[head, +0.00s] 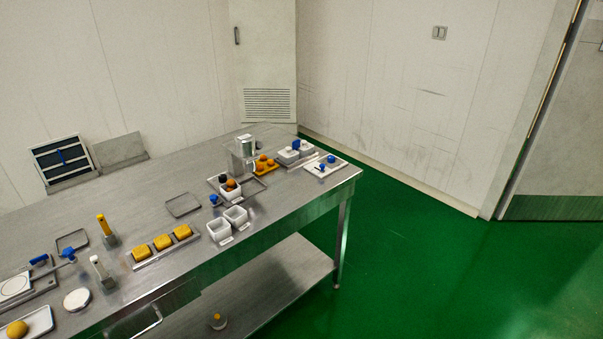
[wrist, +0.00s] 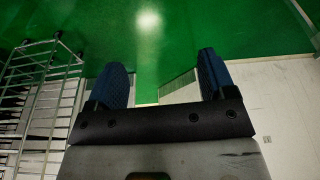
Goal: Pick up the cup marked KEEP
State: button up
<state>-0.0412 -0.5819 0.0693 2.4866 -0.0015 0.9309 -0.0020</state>
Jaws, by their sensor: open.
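Two square white cups stand side by side near the front edge of the steel table in the head view: a nearer cup (head: 219,231) and a farther cup (head: 236,215). Small pale labels lie in front of them, but the writing is too small to read, so I cannot tell which is marked KEEP. My gripper (wrist: 161,62) shows only in the wrist view. Its two blue fingers are wide apart with nothing between them. No cup shows in the wrist view, and my gripper is not seen in the head view.
The steel table (head: 150,205) has a lower shelf (head: 285,285). Left of the cups are yellow blocks (head: 163,243) in a tray. Behind them are a white container with balls (head: 230,190) and a steel canister (head: 245,147). The wrist view shows green floor and a wire rack (wrist: 38,95).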

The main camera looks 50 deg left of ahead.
jog(key=w+a+r+n+y, duration=0.1)
jog(key=w+a+r+n, duration=0.15)
jog(key=w+a, duration=0.7)
jog(key=w+a+r+n+y, duration=0.1)
jog(key=w+a+r+n, duration=0.15)
jog(key=w+a, duration=0.75)
jog(key=w+a+f+n+y, duration=0.1)
jog(key=w+a+f+n, duration=0.15)
jog(key=a, duration=1.15)
jog(key=w+a+f+n, duration=0.1)
jog(key=w+a+n, duration=0.15)
jog(key=a, duration=1.05)
jog(key=a+f+n+g, duration=0.1)
jog(key=a+f, duration=0.3)
jog(key=a, duration=1.3)
jog(key=n+g+y, duration=0.1)
jog(key=n+g, duration=0.1)
jog(key=n, duration=0.4)
send_over(232, 192)
jog(key=w, duration=0.1)
notch_tip(232, 192, down, 17)
jog(key=shift+w+f+n+y, duration=0.1)
jog(key=shift+f+n+y, duration=0.05)
jog(key=shift+n+y, duration=0.2)
jog(key=shift+f, duration=0.15)
